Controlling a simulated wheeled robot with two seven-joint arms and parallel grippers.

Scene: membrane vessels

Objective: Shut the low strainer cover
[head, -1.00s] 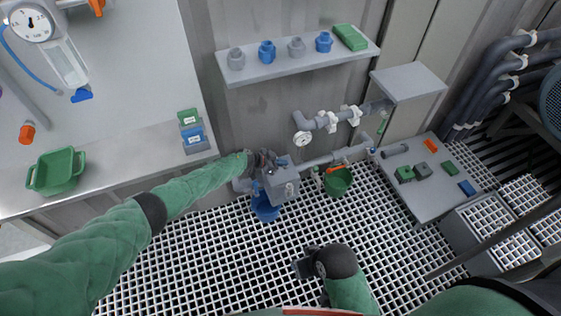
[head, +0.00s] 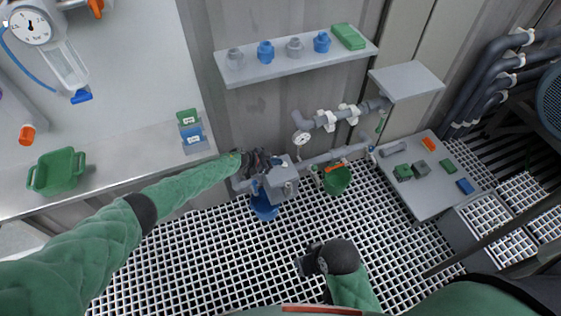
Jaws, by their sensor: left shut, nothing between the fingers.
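The low strainer, a grey box-like housing (head: 283,184), sits on the low pipe run near the wall, just above the floor grating. Its flat grey face shows; I cannot tell how far its cover stands open. My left gripper (head: 272,162) is shut and empty at the upper left of the housing, touching or very close to it. The gripper and wrist hide part of the housing and pipe. My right gripper (head: 304,262) hangs over the grating, well apart from the strainer; its fingers are too small and dark to judge.
A blue bucket (head: 264,208) stands under the strainer and a green bucket (head: 338,182) to its right. Pipes with a gauge (head: 301,138) run above. A shelf (head: 300,63) juts from the wall. A low grey table (head: 428,201) stands right. The grating (head: 215,260) in front is clear.

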